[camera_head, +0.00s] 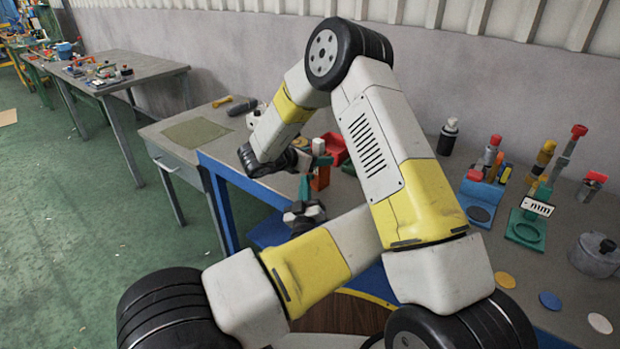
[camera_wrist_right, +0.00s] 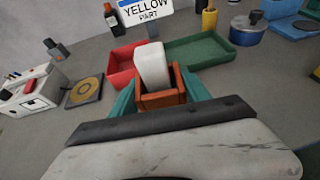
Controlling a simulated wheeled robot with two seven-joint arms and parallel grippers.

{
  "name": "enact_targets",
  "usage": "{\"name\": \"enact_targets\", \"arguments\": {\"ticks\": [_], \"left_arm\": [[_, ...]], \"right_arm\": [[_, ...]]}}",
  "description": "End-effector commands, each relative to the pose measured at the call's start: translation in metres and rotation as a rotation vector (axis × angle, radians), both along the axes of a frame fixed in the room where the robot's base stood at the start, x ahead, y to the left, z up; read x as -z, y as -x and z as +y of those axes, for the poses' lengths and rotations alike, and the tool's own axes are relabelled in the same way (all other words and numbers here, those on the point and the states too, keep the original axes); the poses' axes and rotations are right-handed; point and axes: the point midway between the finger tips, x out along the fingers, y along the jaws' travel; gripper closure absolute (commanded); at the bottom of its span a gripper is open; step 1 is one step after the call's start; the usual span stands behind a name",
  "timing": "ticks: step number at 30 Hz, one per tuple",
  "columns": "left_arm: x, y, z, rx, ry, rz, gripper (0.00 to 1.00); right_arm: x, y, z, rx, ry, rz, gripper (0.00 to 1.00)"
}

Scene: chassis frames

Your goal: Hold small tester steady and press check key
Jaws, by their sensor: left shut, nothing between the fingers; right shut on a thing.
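My right gripper (camera_head: 318,164) is shut on an orange block-like thing with a white block rising from it, which I take to be the small tester (camera_wrist_right: 160,98). In the right wrist view it sits between the teal fingers, in front of the trays. In the head view its orange side (camera_head: 321,180) shows only small, partly behind the fingers. I cannot make out the check key. My left gripper (camera_head: 305,186) is shut and empty, its teal fingertips pointing up just left of the orange thing; I cannot tell whether they touch it.
A red tray (camera_wrist_right: 122,66) and a green tray (camera_wrist_right: 200,52) lie just beyond the held thing. A white box with knobs (camera_wrist_right: 30,95) and a dark pad with a yellow ring (camera_wrist_right: 84,91) are at left. Coloured stands (camera_head: 527,231) and a pot (camera_head: 594,256) occupy the bench's right.

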Motion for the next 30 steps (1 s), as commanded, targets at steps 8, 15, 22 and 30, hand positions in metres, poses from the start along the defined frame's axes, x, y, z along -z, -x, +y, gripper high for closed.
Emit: {"name": "enact_targets", "arguments": {"ticks": [8,15,22,30], "left_arm": [[0.000,0.010,0.008,0.000,0.000,0.000,1.00],[0.000,0.010,0.008,0.000,0.001,0.000,1.00],[0.000,0.021,0.019,-0.002,0.000,0.001,1.00],[0.000,0.041,0.037,-0.002,-0.001,0.001,1.00]], "right_arm": [[0.000,0.000,0.000,-0.001,0.000,-0.002,0.96],[0.000,0.000,0.000,0.000,0.000,-0.001,0.96],[0.000,0.000,0.000,0.000,0.000,-0.001,0.96],[-0.001,0.000,0.000,0.000,0.000,-0.001,0.96]]}}
